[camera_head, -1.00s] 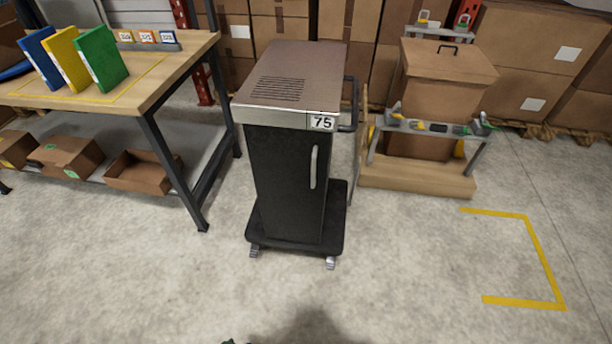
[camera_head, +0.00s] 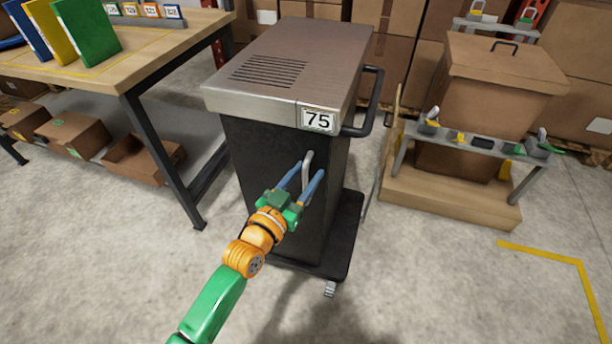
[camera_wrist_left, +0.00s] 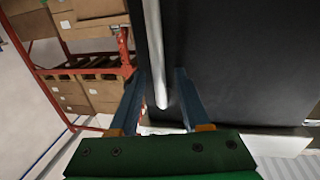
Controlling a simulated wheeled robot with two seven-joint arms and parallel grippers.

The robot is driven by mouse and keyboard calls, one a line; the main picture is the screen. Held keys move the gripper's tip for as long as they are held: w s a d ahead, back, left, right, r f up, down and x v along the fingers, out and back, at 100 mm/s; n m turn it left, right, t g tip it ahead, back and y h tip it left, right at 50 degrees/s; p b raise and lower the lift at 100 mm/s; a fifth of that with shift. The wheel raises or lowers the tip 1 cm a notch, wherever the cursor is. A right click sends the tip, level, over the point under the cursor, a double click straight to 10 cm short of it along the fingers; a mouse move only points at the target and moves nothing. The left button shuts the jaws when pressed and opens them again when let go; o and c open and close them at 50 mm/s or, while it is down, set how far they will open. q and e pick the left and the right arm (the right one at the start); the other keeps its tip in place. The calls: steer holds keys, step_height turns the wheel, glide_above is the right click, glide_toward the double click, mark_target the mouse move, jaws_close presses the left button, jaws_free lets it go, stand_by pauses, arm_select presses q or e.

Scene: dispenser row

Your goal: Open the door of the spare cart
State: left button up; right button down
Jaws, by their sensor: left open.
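The spare cart (camera_head: 285,75) is a dark cabinet with a grey metal top, a vented lid and a label reading 75, standing on a black wheeled base. Its black door (camera_head: 250,150) is shut and bears a vertical pale handle (camera_head: 307,165). My left gripper (camera_head: 303,180) is open in front of the door, with its blue fingers on either side of the handle. In the left wrist view the handle (camera_wrist_left: 156,60) runs between the two fingertips (camera_wrist_left: 160,75). I cannot tell whether a finger touches it. My right gripper is not in view.
A workbench (camera_head: 150,55) with upright binders (camera_head: 85,30) stands to the left, open boxes on its lower shelf. A wooden stand with a brown lidded bin (camera_head: 490,90) is to the right. Stacked cartons line the back. Floor in front is clear, with yellow tape (camera_head: 560,255) at right.

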arm_select(q)
steer(key=shift+a, duration=0.1)
jaws_close()
stand_by(1.3)
